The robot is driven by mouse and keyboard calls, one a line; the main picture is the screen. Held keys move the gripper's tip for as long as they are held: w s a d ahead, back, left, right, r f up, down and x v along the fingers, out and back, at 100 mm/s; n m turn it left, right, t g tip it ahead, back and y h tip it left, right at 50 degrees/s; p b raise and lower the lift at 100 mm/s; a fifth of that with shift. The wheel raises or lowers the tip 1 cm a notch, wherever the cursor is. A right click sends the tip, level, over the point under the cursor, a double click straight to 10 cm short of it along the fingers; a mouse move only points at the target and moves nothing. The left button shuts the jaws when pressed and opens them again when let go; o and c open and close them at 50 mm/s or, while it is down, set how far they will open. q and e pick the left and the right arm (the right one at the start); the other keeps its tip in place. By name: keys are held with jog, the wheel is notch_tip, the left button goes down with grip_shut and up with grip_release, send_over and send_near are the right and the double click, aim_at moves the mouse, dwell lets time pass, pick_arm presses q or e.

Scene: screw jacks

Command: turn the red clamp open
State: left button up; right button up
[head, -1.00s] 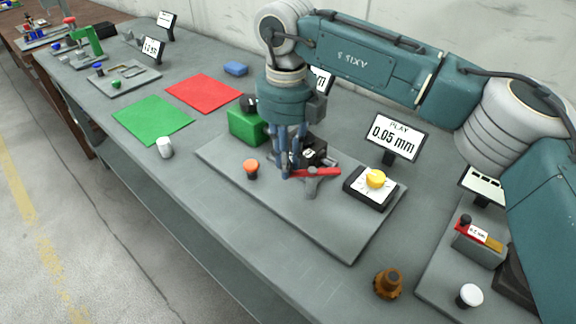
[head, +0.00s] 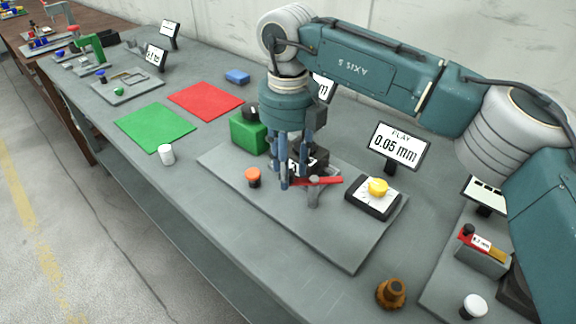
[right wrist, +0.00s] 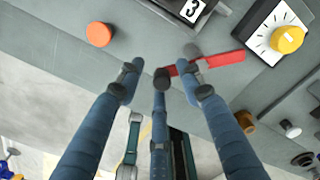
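The red clamp is a flat red lever (head: 328,181) on a grey post (head: 314,192), on the grey base plate in the head view. The lever points right. It also shows in the right wrist view (right wrist: 224,60), running right from near the fingertips. My right gripper (head: 292,178) points down at the lever's left end. In the right wrist view its fingertips (right wrist: 162,72) stand apart, with the lever's left end near the middle and right fingers. Whether they touch it is unclear. The right finger hides part of the lever. My left gripper is out of view.
An orange knob (head: 253,176) stands left of the gripper and a yellow dial (head: 378,187) right of the lever. A green block (head: 246,133) and a dark block (head: 312,160) are close behind. A display (head: 397,146) reads 0.05 mm. The plate's front (head: 310,235) is clear.

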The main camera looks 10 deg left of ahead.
notch_tip(320, 180, up, 12)
dwell(0.6)
jog(key=shift+s+f, duration=0.1)
